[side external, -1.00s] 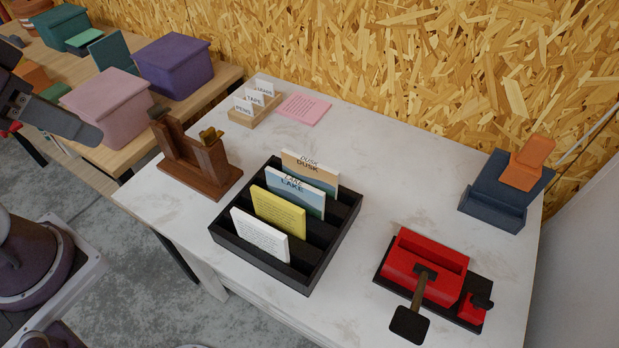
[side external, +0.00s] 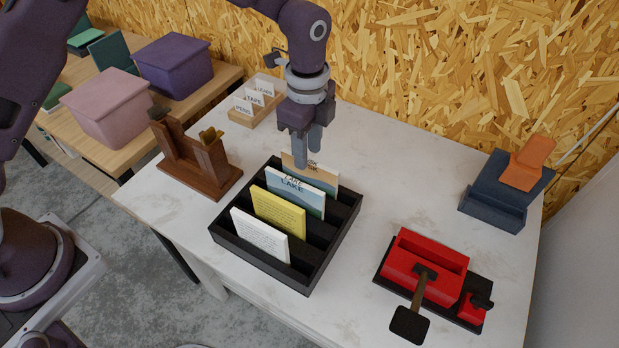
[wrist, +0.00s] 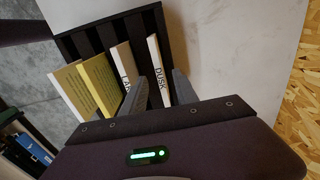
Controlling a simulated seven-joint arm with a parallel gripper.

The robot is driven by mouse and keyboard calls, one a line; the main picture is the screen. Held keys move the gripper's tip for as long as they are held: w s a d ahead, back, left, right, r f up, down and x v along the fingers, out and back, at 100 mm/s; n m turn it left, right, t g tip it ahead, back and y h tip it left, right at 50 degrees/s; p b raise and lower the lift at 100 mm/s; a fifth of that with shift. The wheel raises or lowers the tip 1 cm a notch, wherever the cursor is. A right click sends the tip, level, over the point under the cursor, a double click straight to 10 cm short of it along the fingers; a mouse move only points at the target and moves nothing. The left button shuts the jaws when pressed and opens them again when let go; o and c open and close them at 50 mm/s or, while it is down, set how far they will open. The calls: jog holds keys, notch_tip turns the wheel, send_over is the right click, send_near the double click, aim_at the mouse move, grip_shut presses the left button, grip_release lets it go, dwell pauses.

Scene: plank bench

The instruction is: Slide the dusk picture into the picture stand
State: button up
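The dusk picture (side external: 329,176), a thin tan card lettered DUSK, stands in the rear slot of the black slotted rack (side external: 318,268). My gripper (side external: 307,158) points down over it and hides part of its top. In the wrist view the dusk picture (wrist: 160,72) stands between my two parted fingers, one on each side; the fingers look open. The lake picture (side external: 295,197) is in the slot in front of it. A brown wooden stand (side external: 199,166) with two uprights, which looks like the picture stand, is left of the rack; nothing is seen in it.
A yellow card (side external: 278,215) and a white card (side external: 260,236) fill the front slots. A red device (side external: 425,268) with a lever is at front right, a blue holder (side external: 495,200) with an orange piece at back right. A small labelled card box (side external: 257,106) stands behind.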

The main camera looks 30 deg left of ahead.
aim_at(309, 161)
jog(key=f, duration=0.4)
jog(key=shift+d, duration=0.2)
grip_shut()
dwell(1.1)
